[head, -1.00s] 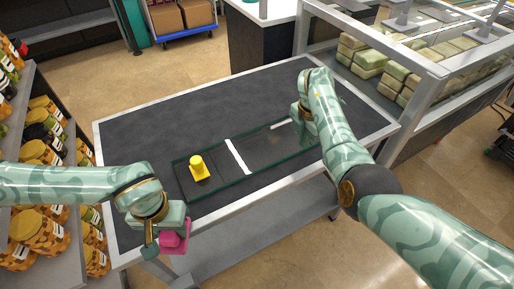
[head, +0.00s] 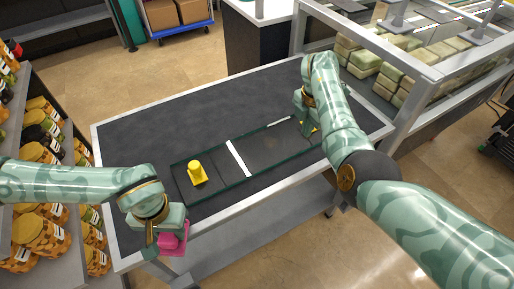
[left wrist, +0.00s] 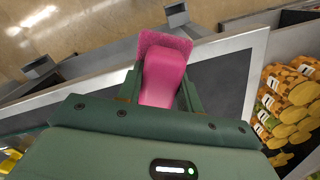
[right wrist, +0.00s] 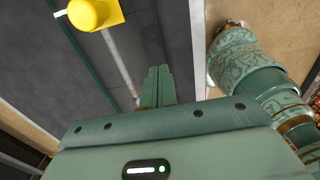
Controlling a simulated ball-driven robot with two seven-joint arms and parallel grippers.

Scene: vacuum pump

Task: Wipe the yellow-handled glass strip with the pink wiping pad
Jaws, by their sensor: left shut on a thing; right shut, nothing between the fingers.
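The pink wiping pad (head: 174,240) is held by my left gripper (head: 158,230) over the table's front left corner. In the left wrist view, the pad (left wrist: 165,70) sits between the left fingers. A long dark panel with a green rim (head: 264,150) lies on the table. A yellow handle (head: 197,173) stands upright at its left end. A second yellow part (head: 315,127) shows beside my right gripper (head: 308,117) at the right end. The right fingers (right wrist: 157,86) are shut and empty; a yellow knob (right wrist: 94,12) shows beyond them. The clear glass itself is hard to make out.
The dark table (head: 160,122) has a raised pale rim and is clear behind the panel. A shelf of jars (head: 45,228) stands close on the left. A glass-topped display case (head: 400,70) stands at the right back.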

